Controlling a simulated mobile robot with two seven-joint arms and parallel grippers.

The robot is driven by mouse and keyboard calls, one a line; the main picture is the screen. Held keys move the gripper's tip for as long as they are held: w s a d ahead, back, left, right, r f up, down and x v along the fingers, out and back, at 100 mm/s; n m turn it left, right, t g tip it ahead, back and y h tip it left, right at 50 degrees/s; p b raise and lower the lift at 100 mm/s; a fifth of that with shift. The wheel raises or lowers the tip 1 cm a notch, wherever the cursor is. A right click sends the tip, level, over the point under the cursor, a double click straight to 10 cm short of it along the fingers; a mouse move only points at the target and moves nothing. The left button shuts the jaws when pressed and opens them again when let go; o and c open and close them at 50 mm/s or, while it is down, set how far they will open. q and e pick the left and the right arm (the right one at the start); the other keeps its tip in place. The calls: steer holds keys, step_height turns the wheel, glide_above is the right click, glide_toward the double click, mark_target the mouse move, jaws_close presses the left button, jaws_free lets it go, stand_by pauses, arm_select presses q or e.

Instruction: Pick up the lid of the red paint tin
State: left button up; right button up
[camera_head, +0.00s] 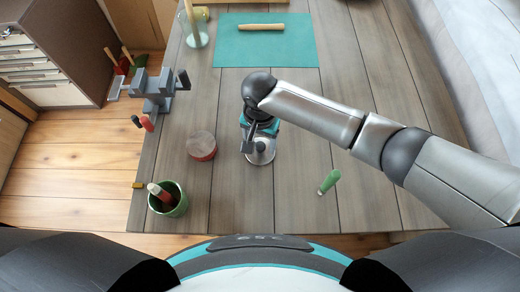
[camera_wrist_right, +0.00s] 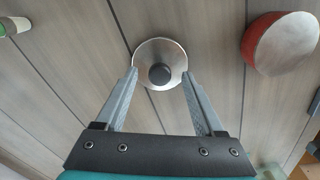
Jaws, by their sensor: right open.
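The red paint tin (camera_head: 202,146) stands on the table, left of my right gripper in the head view; it also shows at the upper right of the right wrist view (camera_wrist_right: 282,42). A round silver lid (camera_head: 262,156) with a dark knob lies on the table right of the tin, partly hidden by my gripper in the head view. In the right wrist view the lid (camera_wrist_right: 160,48) is between and just beyond the fingertips. My right gripper (camera_wrist_right: 160,75) is open and points down over the lid, with nothing held. My left gripper is not in view.
A green pot (camera_head: 172,208) with a red-handled tool stands at the table's front left. A green cylinder (camera_head: 329,181) is on the right. A grey vise (camera_head: 158,88) is at the left edge. A teal mat (camera_head: 262,52) with a wooden rod lies at the back, beside a glass jar (camera_head: 196,36).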

steer(key=shift+f, duration=0.5)
steer(key=shift+c, duration=0.2)
jaws_close()
